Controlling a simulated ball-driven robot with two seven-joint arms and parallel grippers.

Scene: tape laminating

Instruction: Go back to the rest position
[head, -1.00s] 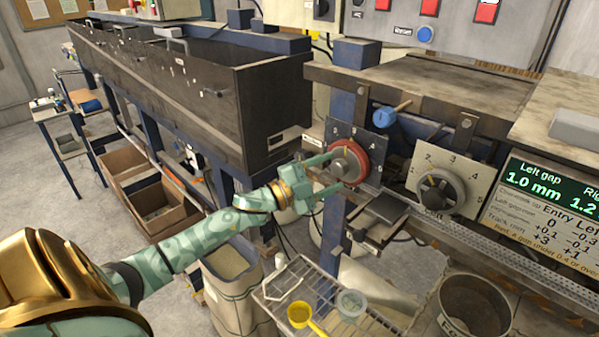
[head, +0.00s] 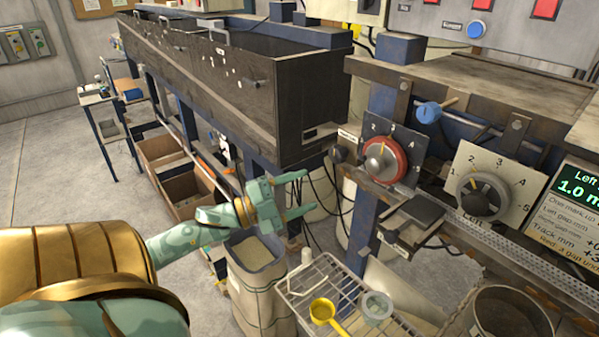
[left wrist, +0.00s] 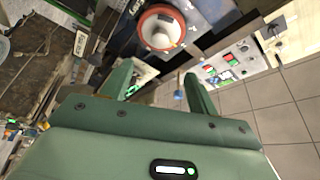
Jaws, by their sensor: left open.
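My left gripper (head: 298,195) is open and empty in the head view, in the air to the left of the machine. Its two green fingers point right, apart from the red-rimmed dial (head: 385,160) on the numbered dark plate. The left wrist view shows the open fingers (left wrist: 158,85) with nothing between them, and the red-rimmed knob (left wrist: 160,28) ahead of them. A second dial, grey on a pale plate (head: 513,200), sits to the right of the red one. My right gripper is not in view.
A wire rack (head: 302,288) with a yellow scoop (head: 322,312) stands below the machine. A sack (head: 262,290) stands under my gripper. A long dark tank (head: 215,85) runs along the back left. A blue knob (head: 429,113) sticks out above the dials. Floor at the left is clear.

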